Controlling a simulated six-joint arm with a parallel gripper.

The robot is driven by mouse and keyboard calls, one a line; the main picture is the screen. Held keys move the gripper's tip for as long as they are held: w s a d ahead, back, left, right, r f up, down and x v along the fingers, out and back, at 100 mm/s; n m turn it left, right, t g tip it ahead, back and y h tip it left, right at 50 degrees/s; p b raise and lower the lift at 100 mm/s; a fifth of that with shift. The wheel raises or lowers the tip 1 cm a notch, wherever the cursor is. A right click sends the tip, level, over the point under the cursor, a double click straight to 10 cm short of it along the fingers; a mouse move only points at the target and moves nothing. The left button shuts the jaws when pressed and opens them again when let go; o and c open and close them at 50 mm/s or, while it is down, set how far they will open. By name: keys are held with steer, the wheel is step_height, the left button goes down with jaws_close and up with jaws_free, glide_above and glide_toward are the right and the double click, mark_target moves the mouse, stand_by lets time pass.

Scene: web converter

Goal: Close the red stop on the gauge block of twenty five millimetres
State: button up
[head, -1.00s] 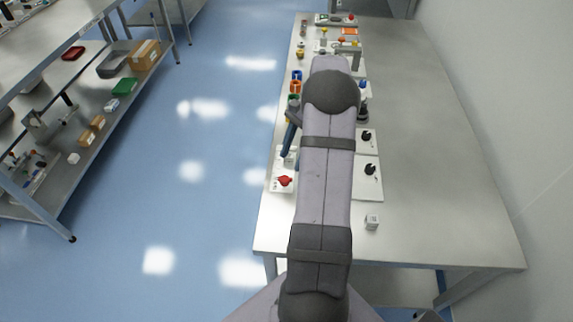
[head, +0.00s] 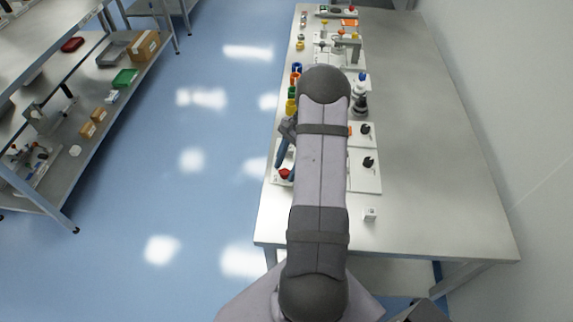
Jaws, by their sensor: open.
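A red knob-like part (head: 285,174), which looks like the red stop, sits on a white base (head: 272,177) at the table's left edge. My gripper (head: 285,165) is above this base, with its blue fingers apart and the red part showing between and just below the tips. I cannot tell whether the fingers touch it. My arm hides the right part of the base. No gauge block is clear there. A small white cube with dark marks (head: 369,215) stands alone at the right; its marking is too small to read.
White plates with black knobs (head: 368,162) lie right of my arm. Coloured cups (head: 291,106) line the left edge beyond my gripper. A dark and silver instrument (head: 360,95) stands farther back. The right side of the table (head: 440,160) is clear.

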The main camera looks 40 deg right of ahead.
steer(key=shift+c, duration=0.3)
steer(key=c, duration=0.8)
steer(key=shift+o, duration=0.3)
steer(key=shift+w+d+f+b, duration=0.15)
steer(key=shift+w+d+b, duration=0.6)
steer(key=shift+w+d, duration=1)
steer(key=o, duration=0.8)
